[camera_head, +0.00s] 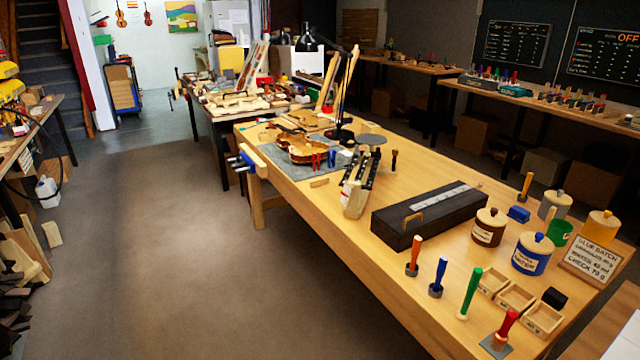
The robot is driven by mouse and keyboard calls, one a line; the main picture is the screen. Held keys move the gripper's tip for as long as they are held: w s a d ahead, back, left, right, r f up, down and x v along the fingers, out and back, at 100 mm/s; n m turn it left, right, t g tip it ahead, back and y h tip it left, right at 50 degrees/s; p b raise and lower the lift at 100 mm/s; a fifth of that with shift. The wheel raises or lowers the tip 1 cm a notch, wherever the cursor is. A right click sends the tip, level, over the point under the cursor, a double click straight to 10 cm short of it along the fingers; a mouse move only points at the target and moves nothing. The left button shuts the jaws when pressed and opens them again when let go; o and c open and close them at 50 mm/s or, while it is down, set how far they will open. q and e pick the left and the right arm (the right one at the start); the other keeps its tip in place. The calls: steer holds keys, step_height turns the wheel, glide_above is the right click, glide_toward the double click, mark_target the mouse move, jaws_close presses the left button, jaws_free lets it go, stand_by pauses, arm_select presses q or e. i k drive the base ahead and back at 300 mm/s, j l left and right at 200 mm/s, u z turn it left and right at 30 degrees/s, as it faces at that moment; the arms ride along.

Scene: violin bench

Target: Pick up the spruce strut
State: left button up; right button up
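A small pale wooden strip (319,183) lies on the long wooden bench (300,200), near its left edge and just in front of the grey mat. It looks like the spruce strut, though it is too small here to be sure. A violin body (305,148) lies on the grey mat (283,162) behind it. Neither of my grippers shows in this view.
A black box (428,215) and a pale wooden block holder (356,193) stand to the strip's right. Lidded jars (489,227), coloured-handled tools (470,293) and small trays (515,297) crowd the bench's right end. The floor left of the bench is clear.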

mark_target(323, 180)
steer(key=i+j, duration=0.15)
steer(key=i, duration=0.2)
steer(key=i+j, duration=0.15)
steer(key=i, duration=0.25)
steer(key=i+j, duration=0.15)
steer(key=i, duration=0.2)
